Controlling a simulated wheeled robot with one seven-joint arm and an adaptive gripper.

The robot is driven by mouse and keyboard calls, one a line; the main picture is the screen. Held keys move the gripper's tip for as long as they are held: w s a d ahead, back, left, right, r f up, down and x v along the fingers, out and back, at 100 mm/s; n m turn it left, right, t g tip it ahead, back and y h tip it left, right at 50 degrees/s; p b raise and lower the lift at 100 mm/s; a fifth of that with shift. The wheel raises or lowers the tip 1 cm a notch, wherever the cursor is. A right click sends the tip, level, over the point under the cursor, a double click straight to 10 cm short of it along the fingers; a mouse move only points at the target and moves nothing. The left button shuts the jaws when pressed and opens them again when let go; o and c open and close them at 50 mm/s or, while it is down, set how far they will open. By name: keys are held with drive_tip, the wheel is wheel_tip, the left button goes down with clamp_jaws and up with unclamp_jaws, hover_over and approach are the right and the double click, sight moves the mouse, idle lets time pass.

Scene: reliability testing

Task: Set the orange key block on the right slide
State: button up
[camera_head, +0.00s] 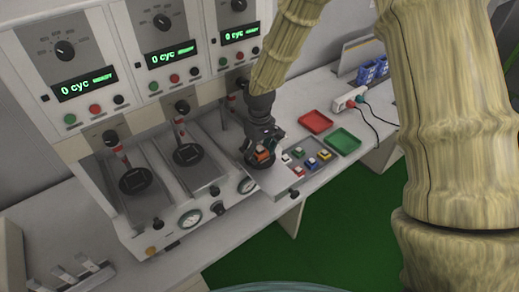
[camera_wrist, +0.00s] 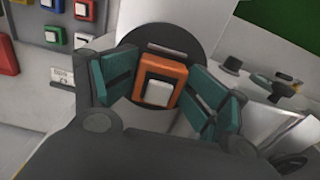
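The orange key block (camera_wrist: 178,76), with a pale square key on top, is between the teal finger pads of my gripper (camera_wrist: 160,88) in the wrist view. Both pads lie close against its sides, and the gripper looks shut on it. It also shows in the head view (camera_head: 262,155) under my gripper (camera_head: 263,146). Behind it is the round black plate (camera_wrist: 190,39) of the right slide, with a pale edge line showing beyond the block. The block covers part of that plate. I cannot tell whether it touches the plate or hangs just above it.
Two more slides with black round plates, left (camera_head: 136,181) and middle (camera_head: 187,154), are empty. A grey tray (camera_head: 330,152) of several coloured key blocks lies right of my gripper. Red (camera_head: 315,122) and green (camera_head: 343,141) trays and a white power strip (camera_head: 349,98) lie beyond.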

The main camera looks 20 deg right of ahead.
drive_tip(key=shift+f, duration=0.15)
drive_tip(key=shift+w+r, duration=0.1)
drive_tip(key=shift+r, duration=0.25)
wheel_tip(320, 180, up, 2)
drive_tip(key=shift+w+r, duration=0.1)
drive_tip(key=shift+w, duration=0.05)
wheel_tip(320, 180, up, 11)
drive_tip(key=b, duration=0.2)
drive_tip(key=shift+b, duration=0.35)
idle(1.3)
